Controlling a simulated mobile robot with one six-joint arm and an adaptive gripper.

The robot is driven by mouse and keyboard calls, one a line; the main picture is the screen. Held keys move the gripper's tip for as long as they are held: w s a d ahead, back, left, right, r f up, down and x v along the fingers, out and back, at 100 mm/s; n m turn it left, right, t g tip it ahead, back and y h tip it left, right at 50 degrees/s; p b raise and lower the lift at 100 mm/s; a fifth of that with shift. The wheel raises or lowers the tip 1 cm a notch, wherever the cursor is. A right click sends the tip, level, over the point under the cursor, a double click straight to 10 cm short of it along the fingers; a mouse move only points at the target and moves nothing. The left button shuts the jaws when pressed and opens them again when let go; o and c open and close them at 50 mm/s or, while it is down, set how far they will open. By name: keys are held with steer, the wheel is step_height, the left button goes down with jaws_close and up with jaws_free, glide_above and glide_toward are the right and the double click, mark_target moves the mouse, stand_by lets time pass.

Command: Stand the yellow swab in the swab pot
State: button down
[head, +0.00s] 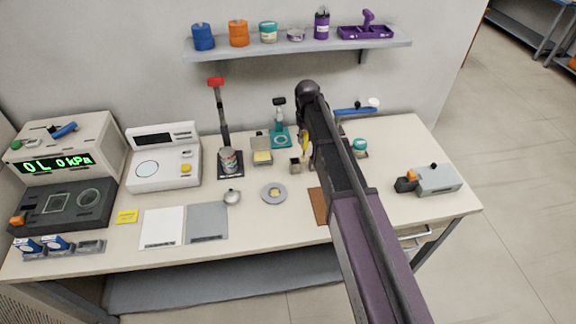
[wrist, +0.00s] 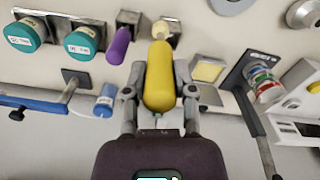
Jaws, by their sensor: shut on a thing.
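The yellow swab (wrist: 160,78) is between the two fingers of my gripper (wrist: 159,110) in the wrist view, its rounded yellow body pointing away from the palm. In the head view the yellow swab (head: 305,141) hangs roughly upright below my gripper, above the table. A small square pot (head: 299,165), apparently the swab pot, stands on the table just below and slightly left of the swab. In the wrist view a small square holder, likely this pot (wrist: 174,38), is partly hidden behind the swab's tip. I cannot tell whether swab and pot touch.
A teal-based stand (head: 280,138) and a box with a yellow pad (head: 262,155) stand left of the pot. A round grey dish (head: 273,193) lies in front. A teal-lidded jar (head: 360,147) and a blue-handled tool (head: 354,110) are to the right. My arm hides some table.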

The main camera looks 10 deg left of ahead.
steer(key=shift+w, duration=0.35)
steer(key=shift+w, duration=0.1)
steer(key=w+a, duration=0.2)
steer(key=a, duration=0.1)
steer(key=shift+w+a+r+p, duration=0.15)
steer(key=shift+a+r+p, duration=0.1)
steer(key=shift+r+p, duration=0.15)
step_height(320, 180, down, 6)
steer(key=b, duration=0.6)
steer(key=shift+f, duration=0.15)
stand_by(0.5)
steer(key=shift+f+b, duration=1.85)
steer(key=shift+b, duration=0.2)
